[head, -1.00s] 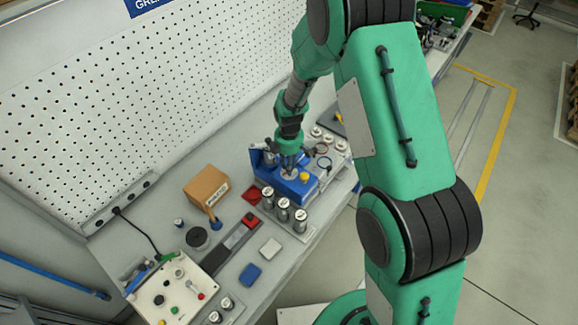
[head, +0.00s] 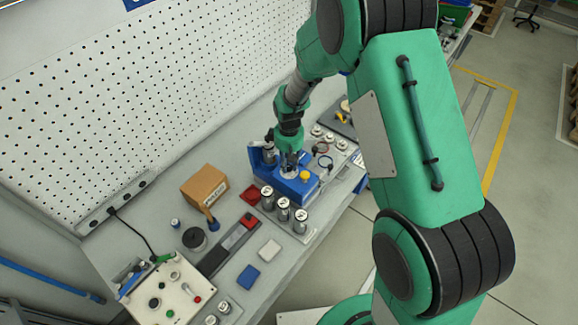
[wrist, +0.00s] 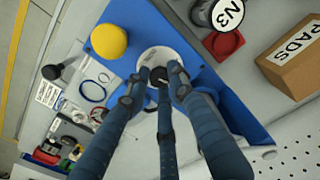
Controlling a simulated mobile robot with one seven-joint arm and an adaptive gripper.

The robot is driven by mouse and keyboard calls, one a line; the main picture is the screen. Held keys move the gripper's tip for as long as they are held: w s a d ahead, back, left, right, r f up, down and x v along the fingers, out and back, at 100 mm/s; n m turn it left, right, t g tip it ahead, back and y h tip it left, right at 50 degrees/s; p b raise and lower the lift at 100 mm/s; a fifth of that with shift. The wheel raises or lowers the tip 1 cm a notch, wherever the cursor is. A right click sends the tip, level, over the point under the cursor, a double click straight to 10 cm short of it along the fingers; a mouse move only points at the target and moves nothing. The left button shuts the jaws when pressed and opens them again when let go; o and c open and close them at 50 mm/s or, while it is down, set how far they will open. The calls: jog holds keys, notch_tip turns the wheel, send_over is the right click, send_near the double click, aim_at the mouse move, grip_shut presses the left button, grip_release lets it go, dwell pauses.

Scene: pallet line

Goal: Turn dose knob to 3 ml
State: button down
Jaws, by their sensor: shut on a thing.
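The blue dosing device (head: 268,172) stands on the bench with a yellow button (head: 305,176) on top. In the wrist view the blue top (wrist: 195,45) carries the yellow button (wrist: 108,41) and a round white dial plate (wrist: 150,54). A small dark dose knob (wrist: 159,77) sits on the plate. My gripper (wrist: 160,74) is shut on the knob, with its fingertips at its sides. It also shows in the head view (head: 290,163), over the device. Fingers hide much of the dial, and its setting cannot be read.
A can marked N3 (wrist: 226,14) and a red dish (wrist: 222,43) stand close beside the device. A cardboard box (head: 205,186) and a control panel (head: 165,294) lie to the left. Several cans stand at the device's front. The perforated wall (head: 150,90) is behind.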

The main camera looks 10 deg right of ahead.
aim_at(289, 166)
jog(key=m+b, duration=0.1)
jog(key=m, duration=0.3)
jog(key=shift+m, duration=0.3)
jog(key=shift+m+b, duration=0.35)
jog(key=shift+m, duration=1.35)
jog(key=c, duration=1.5)
grip_release()
jog(key=shift+r, duration=0.15)
notch_tip(289, 166, up, 12)
jog(key=shift+f, duration=0.15)
